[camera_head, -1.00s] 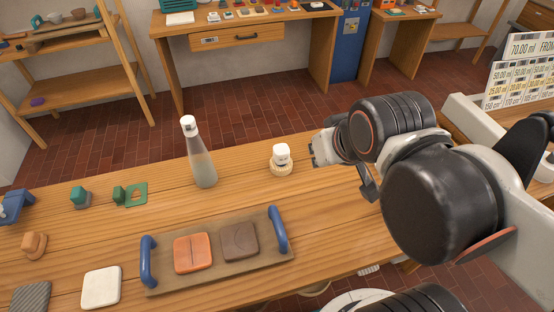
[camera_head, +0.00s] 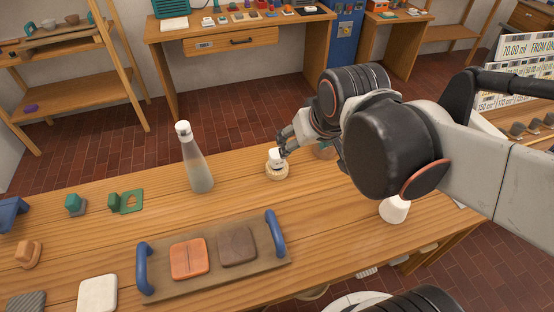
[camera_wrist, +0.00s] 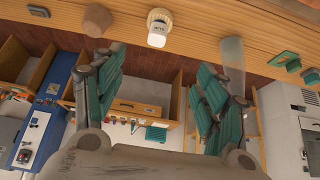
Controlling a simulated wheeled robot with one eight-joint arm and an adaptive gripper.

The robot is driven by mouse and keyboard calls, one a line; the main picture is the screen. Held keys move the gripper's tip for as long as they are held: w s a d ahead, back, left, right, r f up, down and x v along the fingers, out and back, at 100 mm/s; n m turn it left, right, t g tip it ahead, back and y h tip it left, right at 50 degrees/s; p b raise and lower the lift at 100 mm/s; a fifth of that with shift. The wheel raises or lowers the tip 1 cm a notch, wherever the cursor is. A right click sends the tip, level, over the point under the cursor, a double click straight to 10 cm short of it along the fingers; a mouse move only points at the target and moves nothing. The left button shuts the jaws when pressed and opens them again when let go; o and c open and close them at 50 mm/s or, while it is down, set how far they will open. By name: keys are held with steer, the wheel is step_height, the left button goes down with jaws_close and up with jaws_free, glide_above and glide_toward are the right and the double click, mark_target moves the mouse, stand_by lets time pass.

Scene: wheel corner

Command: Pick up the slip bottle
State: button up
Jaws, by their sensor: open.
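A tall, translucent grey bottle (camera_head: 198,172) with a white cap stands upright on the wooden table, left of my gripper; I take it for the slip bottle. My gripper (camera_head: 283,145) is open and empty, near a small white-topped object on a round, pale ribbed base (camera_head: 277,171). In the wrist view, my gripper (camera_wrist: 163,80) shows two spread teal-padded fingers. The white-topped object (camera_wrist: 157,32) appears between and beyond them. The bottle (camera_wrist: 232,52) appears beyond the right finger, partly hidden by it. I cannot tell whether a finger touches the white-topped object.
A board with blue handles (camera_head: 212,283) holds an orange and a brown slab in front of the bottle. Green pieces (camera_head: 122,202) lie to the left. A white cup-like object (camera_head: 395,209) stands below my arm. A brownish object (camera_head: 325,152) is partly hidden behind my gripper.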

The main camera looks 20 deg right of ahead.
steer(key=w+f+g, duration=0.1)
steer(key=w+f, duration=0.3)
steer(key=w, duration=0.3)
glide_toward(278, 153)
steer(key=shift+g, duration=0.5)
steer(key=b+x, duration=0.1)
steer(key=x, duration=0.1)
steer(key=b+x, duration=0.1)
steer(key=x, duration=0.1)
steer(key=b+x, duration=0.1)
steer(key=x, duration=0.1)
steer(key=shift+w+a+r, duration=0.2)
steer(key=shift+w+a, duration=0.15)
steer(key=shift+a, duration=0.05)
steer(key=shift+d+b+x, duration=0.15)
steer(key=shift+b+x, duration=0.6)
steer(key=shift+x, duration=0.65)
steer(key=shift+d+b+x, duration=0.15)
steer(key=shift+b+x, duration=0.6)
steer(key=shift+x, duration=0.65)
steer(key=shift+r, duration=0.1)
jaws_close()
step_height(278, 153, up, 20)
steer(key=p, duration=0.7)
